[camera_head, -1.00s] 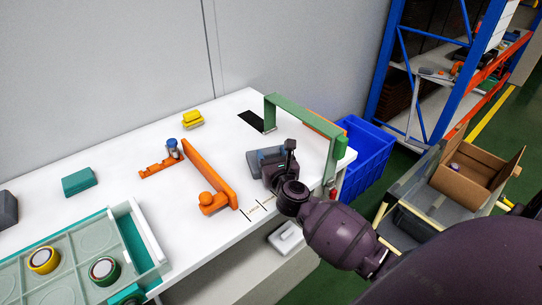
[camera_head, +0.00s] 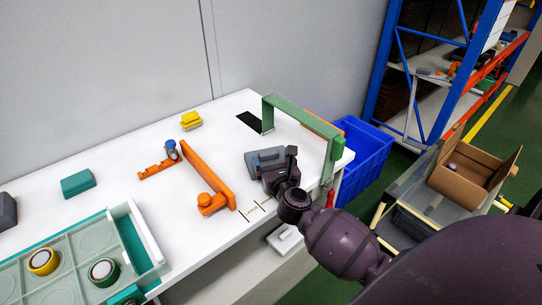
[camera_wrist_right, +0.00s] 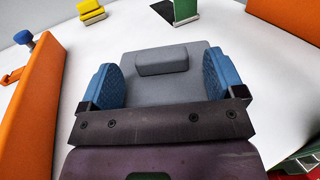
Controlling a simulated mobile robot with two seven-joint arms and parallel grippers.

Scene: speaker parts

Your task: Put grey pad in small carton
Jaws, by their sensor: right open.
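The grey pad (camera_head: 264,158), a flat block with a raised bar, lies on the white table near its right end. In the right wrist view the grey pad (camera_wrist_right: 165,65) sits between the two blue fingertips of my right gripper (camera_wrist_right: 163,85). The fingers stand apart on either side of it; whether they touch it I cannot tell. In the head view my right gripper (camera_head: 268,168) is over the pad and partly hides it. The small carton (camera_head: 464,187) is an open brown box at the right, with a small round item inside. My left gripper is not in view.
A green arch (camera_head: 300,112) stands just behind and right of the pad. An orange bar (camera_head: 208,172) lies to its left. A blue bin (camera_head: 362,150) is beyond the table's right end. A teal tray (camera_head: 130,250) holds round parts. Blue and orange shelving stands behind the carton.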

